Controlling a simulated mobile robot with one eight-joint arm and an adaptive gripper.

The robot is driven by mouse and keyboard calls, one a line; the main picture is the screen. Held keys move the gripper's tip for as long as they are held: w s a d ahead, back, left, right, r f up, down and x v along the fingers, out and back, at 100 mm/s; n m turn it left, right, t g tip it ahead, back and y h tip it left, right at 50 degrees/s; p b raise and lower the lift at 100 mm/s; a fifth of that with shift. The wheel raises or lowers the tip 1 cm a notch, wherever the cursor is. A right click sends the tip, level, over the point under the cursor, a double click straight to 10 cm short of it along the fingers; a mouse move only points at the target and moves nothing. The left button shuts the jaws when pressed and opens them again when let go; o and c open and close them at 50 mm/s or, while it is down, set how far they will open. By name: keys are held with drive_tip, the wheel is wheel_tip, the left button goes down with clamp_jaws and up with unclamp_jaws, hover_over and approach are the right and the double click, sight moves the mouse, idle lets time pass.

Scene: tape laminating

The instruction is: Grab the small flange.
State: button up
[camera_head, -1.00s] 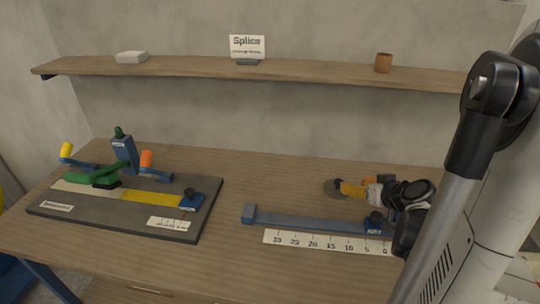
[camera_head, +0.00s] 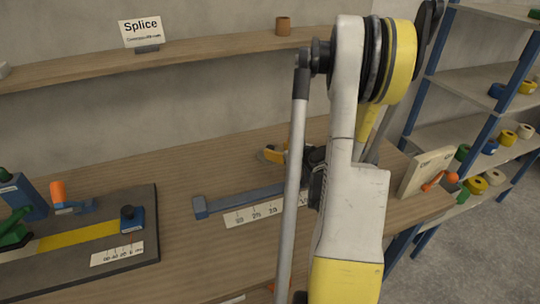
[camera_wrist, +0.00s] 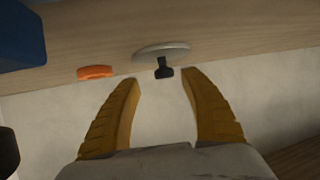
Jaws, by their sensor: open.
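In the wrist view a thin grey disc with a short black stem (camera_wrist: 162,50), likely the small flange, rests on the wooden table. My gripper (camera_wrist: 160,78) is open and empty. Its two yellow fingers point toward the disc, with the black stem between and just beyond the tips. No contact shows. An orange part (camera_wrist: 95,72) lies beside the disc, to its left. In the head view my gripper (camera_head: 271,155) is low over the table near the wall, partly hidden by my arm. I cannot make out the disc clearly there.
A blue bar (camera_head: 245,196) and a white ruler (camera_head: 250,214) lie close to my gripper. A dark board (camera_head: 140,200) with a yellow strip is at left. A light panel (camera_head: 425,172) stands at the table's right end. Shelves (camera_head: 465,130) with tape rolls stand beyond.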

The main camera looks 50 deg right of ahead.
sight(271, 147)
drive_tip(key=x, duration=0.1)
drive_tip(key=b+x, duration=0.1)
drive_tip(key=x, duration=0.2)
drive_tip(key=shift+w+a, duration=0.25)
drive_tip(key=shift+w, duration=0.1)
drive_tip(key=shift+c, duration=0.5)
clamp_jaws()
drive_tip(key=shift+r, duration=0.15)
